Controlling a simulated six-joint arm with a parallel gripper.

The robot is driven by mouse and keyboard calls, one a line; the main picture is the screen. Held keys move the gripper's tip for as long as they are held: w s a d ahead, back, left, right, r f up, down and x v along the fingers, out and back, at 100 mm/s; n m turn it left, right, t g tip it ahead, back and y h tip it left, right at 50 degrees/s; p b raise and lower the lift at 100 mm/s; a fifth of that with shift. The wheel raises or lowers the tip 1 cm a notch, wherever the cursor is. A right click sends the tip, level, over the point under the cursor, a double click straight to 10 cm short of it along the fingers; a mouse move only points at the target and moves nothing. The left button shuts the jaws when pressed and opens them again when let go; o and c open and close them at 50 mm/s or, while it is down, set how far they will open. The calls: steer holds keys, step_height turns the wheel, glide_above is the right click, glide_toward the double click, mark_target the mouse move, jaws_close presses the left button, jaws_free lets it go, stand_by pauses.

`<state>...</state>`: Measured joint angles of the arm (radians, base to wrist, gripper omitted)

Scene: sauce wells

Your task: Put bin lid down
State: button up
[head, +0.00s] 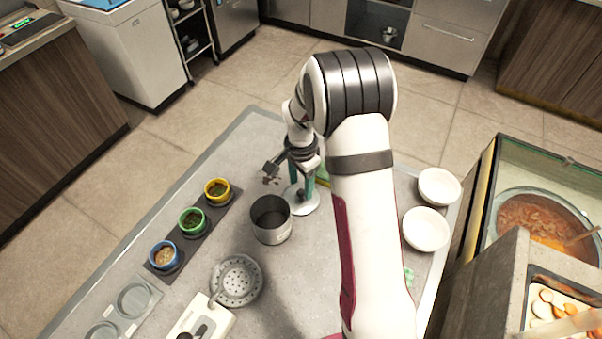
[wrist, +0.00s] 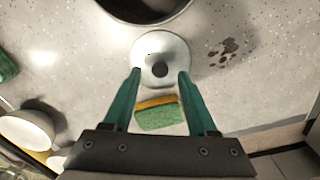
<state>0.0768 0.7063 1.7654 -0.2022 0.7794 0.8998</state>
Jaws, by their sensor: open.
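The bin lid (head: 311,207) is a pale round disc lying on the table beside the open metal bin (head: 270,222). In the wrist view the lid (wrist: 150,47) has a dark round knob (wrist: 160,69). My gripper (head: 301,196) is over the lid. In the wrist view my gripper (wrist: 160,73) has its teal fingers apart, one on each side of the knob, with gaps visible. The bin's dark opening (wrist: 145,6) shows at the top of the wrist view, uncovered. My arm hides part of the table in the head view.
A green and yellow sponge (wrist: 157,115) lies close behind the lid. Brown spots (wrist: 224,50) mark the table. Yellow, green (head: 192,221) and blue sauce cups stand left, a strainer (head: 237,281) in front, and two white bowls (head: 425,229) right.

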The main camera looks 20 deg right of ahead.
mark_target(301, 192)
step_height(301, 192, up, 10)
steer(key=s+a+r+n+y, duration=0.15)
steer(key=s+r, duration=0.25)
steer(key=s, duration=0.4)
steer(key=s+a+r+n+h, duration=0.1)
steer(key=s+a+r+n, duration=0.25)
steer(key=s, duration=0.45)
steer(key=s+a+n+y, duration=0.1)
steer(key=s+n, duration=0.2)
steer(key=s, duration=0.9)
steer(key=shift+s+a, duration=0.3)
steer(key=shift+a, duration=0.05)
